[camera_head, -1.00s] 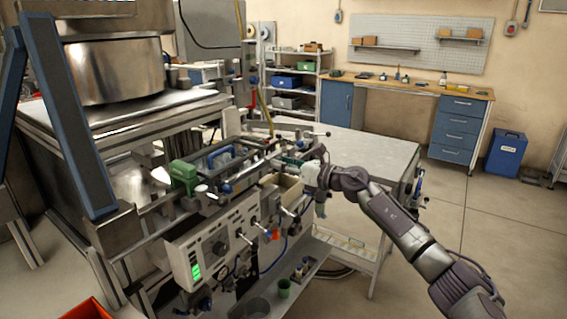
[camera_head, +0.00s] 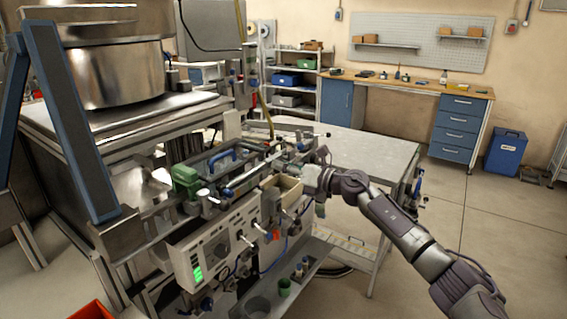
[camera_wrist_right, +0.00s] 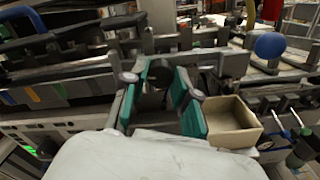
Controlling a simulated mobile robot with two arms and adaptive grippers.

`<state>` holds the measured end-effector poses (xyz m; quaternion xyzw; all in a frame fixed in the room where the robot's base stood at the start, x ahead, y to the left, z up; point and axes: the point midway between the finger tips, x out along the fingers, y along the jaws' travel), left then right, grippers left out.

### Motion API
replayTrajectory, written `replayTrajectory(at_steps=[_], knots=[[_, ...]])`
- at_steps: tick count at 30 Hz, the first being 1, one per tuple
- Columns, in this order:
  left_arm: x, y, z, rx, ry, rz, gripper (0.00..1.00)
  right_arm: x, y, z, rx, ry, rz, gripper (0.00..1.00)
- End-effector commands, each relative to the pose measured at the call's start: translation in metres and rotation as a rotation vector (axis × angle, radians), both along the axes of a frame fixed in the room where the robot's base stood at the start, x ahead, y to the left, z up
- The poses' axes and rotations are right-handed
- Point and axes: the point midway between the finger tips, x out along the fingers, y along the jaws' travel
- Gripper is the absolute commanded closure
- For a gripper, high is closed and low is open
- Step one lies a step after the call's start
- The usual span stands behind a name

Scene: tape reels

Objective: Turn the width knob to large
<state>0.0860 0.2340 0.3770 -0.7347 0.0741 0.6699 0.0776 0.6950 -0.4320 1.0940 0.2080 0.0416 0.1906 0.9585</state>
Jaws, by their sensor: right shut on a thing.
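My right gripper (camera_head: 303,176) reaches in from the right to the rail mechanism above the machine's front panel. In the right wrist view its two teal-padded fingers (camera_wrist_right: 172,92) are shut on a dark round knob (camera_wrist_right: 158,74), which seems to be the width knob. The fingers partly hide it, and I cannot read any size marking. In the head view the gripper hides this knob. My left gripper is not in view.
A tan open box (camera_wrist_right: 232,120) sits close beside the fingers. The front panel (camera_head: 215,243) has a dark dial, a green display and several levers. A blue ball knob (camera_wrist_right: 270,45) stands behind the box. A grey table (camera_head: 372,155) lies behind the arm.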

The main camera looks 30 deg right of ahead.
Motion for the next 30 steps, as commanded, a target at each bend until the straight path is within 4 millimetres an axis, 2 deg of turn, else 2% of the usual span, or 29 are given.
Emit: replayTrajectory(at_steps=[3,30], knots=[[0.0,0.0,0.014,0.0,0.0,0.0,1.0,0.0,0.0,0.004,0.098,0.042,-0.001,1.0],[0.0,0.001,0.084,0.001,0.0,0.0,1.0,0.0,-0.001,0.004,0.891,0.368,-0.003,1.0]])
